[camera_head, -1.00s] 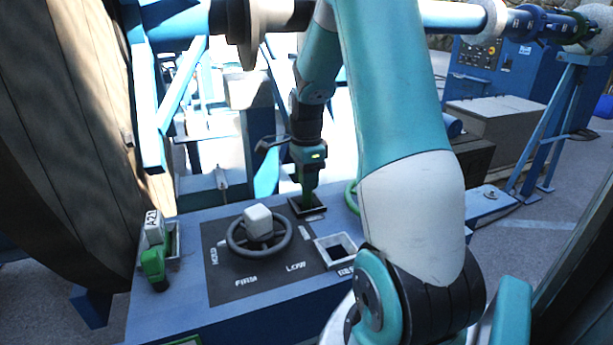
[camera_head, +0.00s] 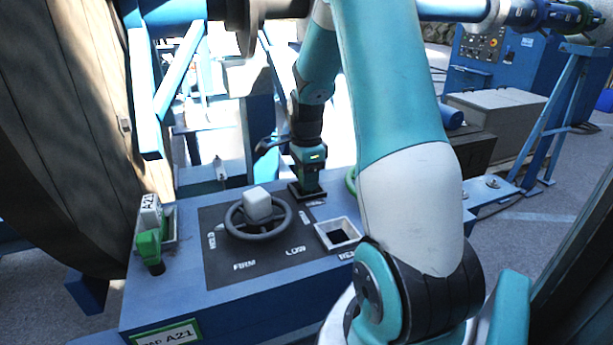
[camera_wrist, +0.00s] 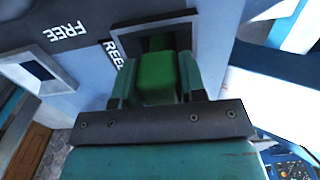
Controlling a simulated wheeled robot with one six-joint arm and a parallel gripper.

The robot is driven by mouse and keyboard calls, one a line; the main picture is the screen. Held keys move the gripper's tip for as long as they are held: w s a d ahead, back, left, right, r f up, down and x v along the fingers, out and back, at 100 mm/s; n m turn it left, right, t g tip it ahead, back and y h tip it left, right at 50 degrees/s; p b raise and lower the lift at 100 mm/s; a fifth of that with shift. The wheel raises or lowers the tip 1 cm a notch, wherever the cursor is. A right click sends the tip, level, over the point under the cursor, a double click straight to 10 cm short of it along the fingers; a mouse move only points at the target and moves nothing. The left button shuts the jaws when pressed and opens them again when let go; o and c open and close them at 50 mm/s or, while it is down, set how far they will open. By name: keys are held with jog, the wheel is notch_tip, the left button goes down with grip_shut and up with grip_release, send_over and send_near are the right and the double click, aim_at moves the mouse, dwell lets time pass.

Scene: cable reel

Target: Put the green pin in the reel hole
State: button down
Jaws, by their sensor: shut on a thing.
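The green pin (camera_wrist: 157,78) is between the fingers of my gripper (camera_wrist: 155,88) in the wrist view. My gripper is shut on it. The pin's far end is at the dark square-framed reel hole (camera_wrist: 201,28), beside the letters REE. How deep the pin sits cannot be told. In the head view my gripper (camera_head: 307,182) is right over the dark-framed hole (camera_head: 322,195) on the blue console, and it mostly hides the pin.
An empty light-framed square hole (camera_head: 338,233) lies nearer on the console. A black handwheel (camera_head: 258,215) stands left of it. A green handle (camera_head: 149,246) with an A21 tag is at the console's left. A large wooden reel (camera_head: 60,140) rises beside it.

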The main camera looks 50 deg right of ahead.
dwell(0.4)
jog(key=c, duration=0.6)
grip_release()
jog(key=shift+r, duration=0.1)
notch_tip(320, 180, up, 17)
jog(key=b, duration=0.1)
jog(key=shift+r+b, duration=0.2)
jog(key=shift+b, duration=0.15)
